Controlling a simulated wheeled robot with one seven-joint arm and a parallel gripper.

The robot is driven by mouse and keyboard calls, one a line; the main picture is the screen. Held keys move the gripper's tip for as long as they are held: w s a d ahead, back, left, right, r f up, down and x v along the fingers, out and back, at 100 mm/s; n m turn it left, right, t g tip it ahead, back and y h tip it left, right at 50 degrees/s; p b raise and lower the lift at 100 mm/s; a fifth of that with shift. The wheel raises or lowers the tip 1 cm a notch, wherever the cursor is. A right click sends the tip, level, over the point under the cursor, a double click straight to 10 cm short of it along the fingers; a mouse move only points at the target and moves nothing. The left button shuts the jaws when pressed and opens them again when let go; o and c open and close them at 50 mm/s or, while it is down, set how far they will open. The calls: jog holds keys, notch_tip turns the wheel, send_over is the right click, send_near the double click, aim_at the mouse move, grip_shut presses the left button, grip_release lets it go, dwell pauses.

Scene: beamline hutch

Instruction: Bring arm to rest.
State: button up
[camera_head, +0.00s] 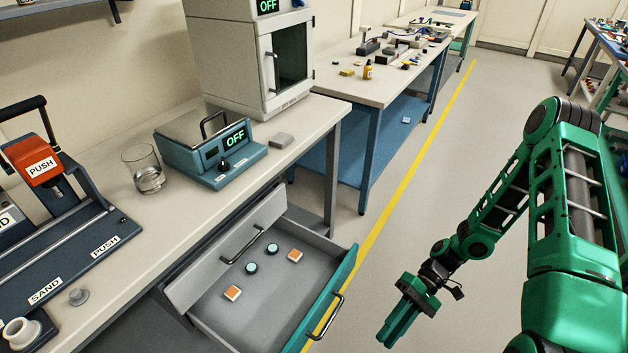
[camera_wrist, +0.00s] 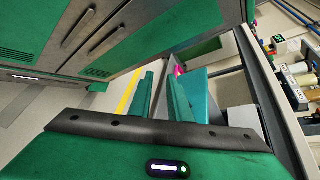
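My arm reaches out from the right side of the head view, over the floor. My gripper (camera_head: 398,325) hangs at its end, to the right of the pulled-out drawer and clear of it. In the wrist view its two green fingers (camera_wrist: 161,88) stand a little apart with a narrow gap and nothing between them.
The open drawer (camera_head: 265,309) juts from the bench (camera_head: 130,226), holding two orange-topped blocks and two teal-topped discs. A hotplate-like device (camera_head: 205,155) and glass beaker (camera_head: 146,172) stand above. A farther table (camera_head: 345,85) carries small items.

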jog(key=w+d+r+m+t+h, duration=0.35)
jog(key=d+r+h, duration=0.35)
jog(key=d+r, duration=1)
jog(key=s+d+r+m+t+h, duration=0.1)
jog(key=s+d+r+m+t, duration=0.1)
jog(key=r, duration=0.7)
jog(key=s+d+r+m+t+h, duration=0.1)
jog(key=s+d+r+m+t, duration=0.1)
jog(key=s+r+t, duration=0.2)
jog(key=shift+s+d+r, duration=0.3)
jog(key=shift+s+r, duration=1.4)
jog(key=shift+r, duration=0.85)
jog(key=shift+w+f+h, duration=0.25)
jog(key=shift+w+h, duration=0.05)
jog(key=shift+w, duration=0.25)
